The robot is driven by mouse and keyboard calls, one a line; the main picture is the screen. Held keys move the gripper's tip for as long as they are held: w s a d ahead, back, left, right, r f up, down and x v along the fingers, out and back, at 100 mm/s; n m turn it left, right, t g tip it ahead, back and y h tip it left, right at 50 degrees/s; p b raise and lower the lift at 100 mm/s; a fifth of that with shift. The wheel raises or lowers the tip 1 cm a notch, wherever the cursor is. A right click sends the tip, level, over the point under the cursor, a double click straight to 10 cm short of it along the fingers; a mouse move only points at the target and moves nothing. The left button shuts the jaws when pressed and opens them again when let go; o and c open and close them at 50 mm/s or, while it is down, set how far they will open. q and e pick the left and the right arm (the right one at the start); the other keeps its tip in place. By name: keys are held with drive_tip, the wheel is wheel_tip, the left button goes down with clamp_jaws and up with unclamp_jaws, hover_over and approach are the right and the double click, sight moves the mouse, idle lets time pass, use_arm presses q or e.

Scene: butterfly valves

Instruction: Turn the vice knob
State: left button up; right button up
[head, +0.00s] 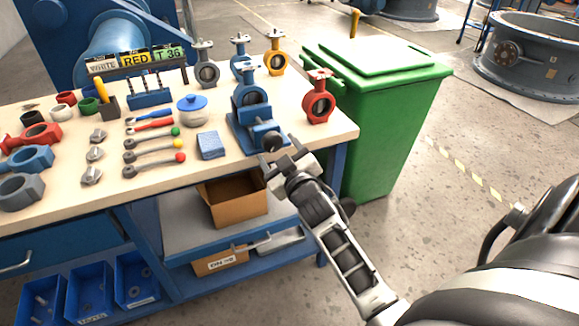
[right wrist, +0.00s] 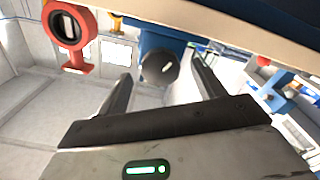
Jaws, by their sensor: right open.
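The blue vice (head: 259,135) stands at the front right edge of the workbench with a blue valve body (head: 251,97) on it. Its dark round knob (head: 272,142) faces out past the bench edge. My right gripper (head: 282,158) is open and empty, just in front of the knob. I see no clear contact. My left gripper is not in view.
A red valve (head: 318,100) stands right of the vice, and a green bin (head: 385,110) is beside the bench. A blue cloth-like block (head: 210,145), colour-tipped levers and more valve parts lie on the tabletop (head: 220,172).

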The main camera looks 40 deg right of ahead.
drive_tip(key=v, duration=0.9)
drive_tip(key=shift+w, duration=0.15)
drive_tip(key=s+a+f+g+y+p, duration=0.1)
drive_tip(key=s+a+f+g+y, duration=0.2)
drive_tip(key=s+a, duration=0.4)
drive_tip(key=s+a+f+g+y+p, duration=0.1)
drive_tip(key=s+a+f+g+y, duration=0.3)
drive_tip(key=a, duration=0.7)
drive_tip(key=s+f, duration=0.2)
drive_tip(key=s, duration=0.1)
drive_tip(key=shift+f+m, duration=0.3)
